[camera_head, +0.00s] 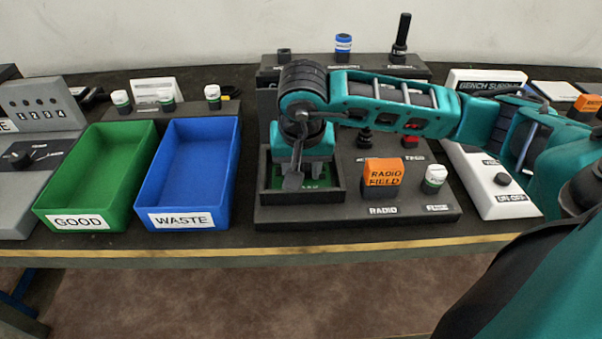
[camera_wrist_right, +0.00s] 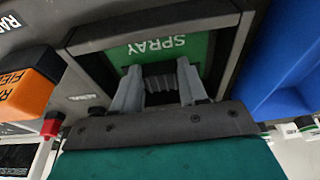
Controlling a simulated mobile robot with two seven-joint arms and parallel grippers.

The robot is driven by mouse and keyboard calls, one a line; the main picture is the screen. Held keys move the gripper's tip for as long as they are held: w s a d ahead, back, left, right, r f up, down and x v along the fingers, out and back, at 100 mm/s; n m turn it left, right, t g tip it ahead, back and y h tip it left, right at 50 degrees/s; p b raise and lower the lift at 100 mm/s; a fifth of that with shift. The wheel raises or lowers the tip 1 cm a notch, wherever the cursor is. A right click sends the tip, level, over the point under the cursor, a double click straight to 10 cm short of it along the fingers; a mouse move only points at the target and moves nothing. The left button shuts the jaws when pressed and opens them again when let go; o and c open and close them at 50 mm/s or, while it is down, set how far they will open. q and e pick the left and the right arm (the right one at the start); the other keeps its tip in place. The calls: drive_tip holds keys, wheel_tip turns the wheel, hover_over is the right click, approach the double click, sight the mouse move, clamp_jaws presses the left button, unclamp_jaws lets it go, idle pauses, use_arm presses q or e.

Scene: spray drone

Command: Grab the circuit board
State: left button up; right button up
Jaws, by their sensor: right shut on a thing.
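The green circuit board (camera_wrist_right: 195,52), marked SPRAY, lies in a dark square tray (camera_wrist_right: 225,60) in the right wrist view. A dark ribbed block (camera_wrist_right: 161,72) stands on the board between my fingers. My right gripper (camera_wrist_right: 158,88) is shut on this block, with one finger on each side. In the head view my right gripper (camera_head: 293,182) reaches down into the tray (camera_head: 330,195), and only bits of the green board (camera_head: 313,183) show around it. The wrist hides most of the board there. My left gripper is not in view.
A green GOOD bin (camera_head: 97,222) and a blue WASTE bin (camera_head: 181,218) stand empty to the left of the tray. An orange radio block (camera_head: 383,172) and a white-capped bottle (camera_head: 435,176) stand to its right. The table's front edge (camera_head: 150,257) is close.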

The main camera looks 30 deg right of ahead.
drive_tip(key=c, duration=0.4)
drive_tip(key=shift+r, duration=0.1)
